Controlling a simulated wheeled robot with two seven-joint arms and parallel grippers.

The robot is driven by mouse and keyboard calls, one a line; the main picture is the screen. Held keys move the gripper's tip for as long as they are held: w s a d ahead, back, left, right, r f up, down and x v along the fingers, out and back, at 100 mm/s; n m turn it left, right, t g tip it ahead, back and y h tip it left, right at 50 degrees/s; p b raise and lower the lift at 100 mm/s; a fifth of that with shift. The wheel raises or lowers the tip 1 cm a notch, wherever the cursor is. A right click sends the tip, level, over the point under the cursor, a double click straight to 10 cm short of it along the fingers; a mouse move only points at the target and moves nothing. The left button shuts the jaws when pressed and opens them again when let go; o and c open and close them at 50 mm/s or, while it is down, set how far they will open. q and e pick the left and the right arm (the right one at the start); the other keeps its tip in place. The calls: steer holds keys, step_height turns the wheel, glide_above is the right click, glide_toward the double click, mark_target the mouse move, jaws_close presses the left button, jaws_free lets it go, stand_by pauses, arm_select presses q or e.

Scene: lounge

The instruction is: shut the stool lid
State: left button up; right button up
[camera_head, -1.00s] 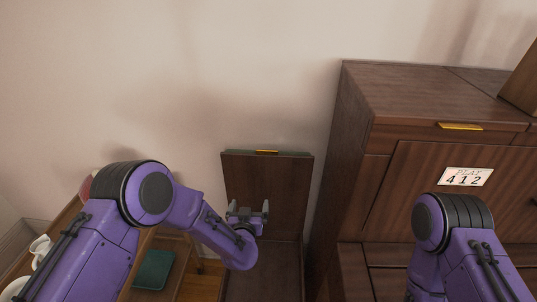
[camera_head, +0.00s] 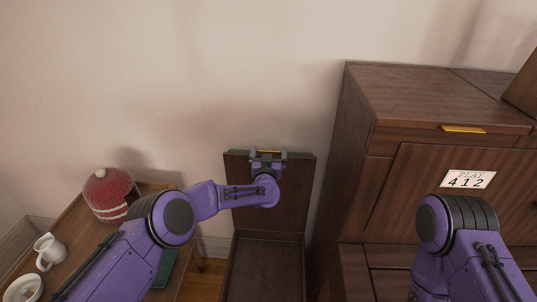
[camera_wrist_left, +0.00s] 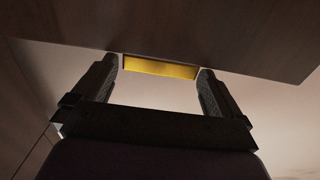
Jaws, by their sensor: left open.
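The stool is a dark wooden box against the wall; its lid (camera_head: 270,205) stands upright, open, and the box interior (camera_head: 265,270) shows below it. A brass handle (camera_head: 268,151) sits at the lid's top edge. My left gripper (camera_head: 268,155) is open at that edge, its fingers on either side of the handle. In the left wrist view the yellow handle (camera_wrist_left: 160,67) lies between the two open fingertips; whether they touch it I cannot tell. My right arm (camera_head: 455,240) shows at lower right, but its gripper is out of view.

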arm_select(q)
steer(key=c, duration=1.3)
steer(key=s+f+p, duration=0.2)
steer(key=s+f, duration=0.1)
steer(key=s, duration=0.6)
steer(key=s+f+p, duration=0.2)
steer(key=s+f, duration=0.1)
steer(key=s, duration=0.6)
steer(key=s+f+p, duration=0.1)
steer(key=s+f, duration=0.3)
steer(key=s, duration=0.5)
steer(key=shift+s+p, duration=0.3)
steer(key=shift+p, duration=0.1)
